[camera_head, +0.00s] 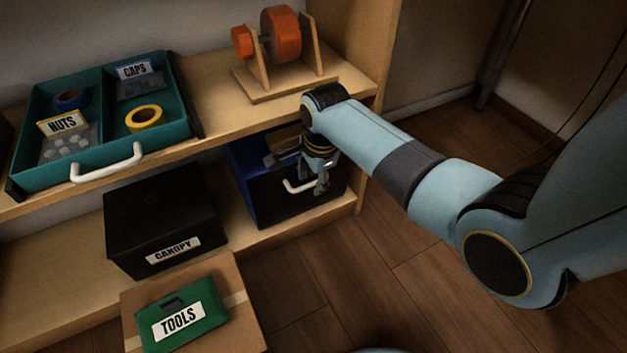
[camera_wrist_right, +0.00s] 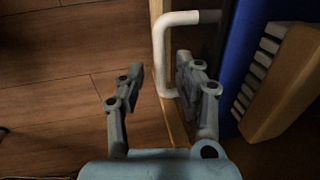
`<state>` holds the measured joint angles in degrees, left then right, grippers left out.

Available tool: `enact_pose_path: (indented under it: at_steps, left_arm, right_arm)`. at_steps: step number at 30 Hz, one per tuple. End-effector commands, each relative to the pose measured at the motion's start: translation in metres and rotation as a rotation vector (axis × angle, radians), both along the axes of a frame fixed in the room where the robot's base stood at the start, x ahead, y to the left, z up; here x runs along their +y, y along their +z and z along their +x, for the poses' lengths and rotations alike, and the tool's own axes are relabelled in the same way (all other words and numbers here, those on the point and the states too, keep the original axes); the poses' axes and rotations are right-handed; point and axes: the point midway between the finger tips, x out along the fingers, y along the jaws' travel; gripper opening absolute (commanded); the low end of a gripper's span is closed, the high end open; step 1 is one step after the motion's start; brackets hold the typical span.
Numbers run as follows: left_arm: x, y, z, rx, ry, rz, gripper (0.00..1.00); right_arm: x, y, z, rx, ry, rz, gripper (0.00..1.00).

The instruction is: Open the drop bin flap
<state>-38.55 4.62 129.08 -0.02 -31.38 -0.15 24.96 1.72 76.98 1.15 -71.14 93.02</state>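The drop bin (camera_head: 240,184) is a blue box on the lower shelf, with a dark front flap (camera_head: 272,207) and a white handle (camera_head: 292,187). The flap looks upright across the front; my arm and gripper hide part of it. My right gripper (camera_head: 322,180) is at the handle. In the right wrist view my right gripper (camera_wrist_right: 159,68) is open, its two fingers apart. The white handle (camera_wrist_right: 160,55) shows between the fingertips, closer to the right-hand finger. I cannot tell whether they touch. The bin's blue wall (camera_wrist_right: 240,45) also shows there. My left gripper is not in view.
A black box labelled CANOPY (camera_head: 160,220) stands left of the bin. A green TOOLS case (camera_head: 182,316) lies on a cardboard box (camera_head: 242,325) in front. Above are a teal tray (camera_head: 110,168) and an orange spool (camera_head: 281,35). The wooden floor (camera_head: 340,270) before the bin is clear.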

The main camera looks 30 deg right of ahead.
Motion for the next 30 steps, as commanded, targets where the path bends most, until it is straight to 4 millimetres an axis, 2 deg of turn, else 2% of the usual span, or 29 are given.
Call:
enact_pose_path:
  at_steps: [10, 18, 30]
  left_arm:
    - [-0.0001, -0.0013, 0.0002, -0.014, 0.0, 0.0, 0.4]
    - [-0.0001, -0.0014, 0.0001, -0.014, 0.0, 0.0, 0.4]
    - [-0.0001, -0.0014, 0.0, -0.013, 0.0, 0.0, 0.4]
  right_arm:
    - [-0.0002, -0.0012, 0.0005, 0.0, 0.0, 0.0, 0.34]
    - [-0.0002, -0.0014, 0.0004, 0.0, 0.0, 0.0, 0.0]
    - [-0.0003, -0.0016, 0.0001, 0.0, 0.0, 0.0, 0.0]
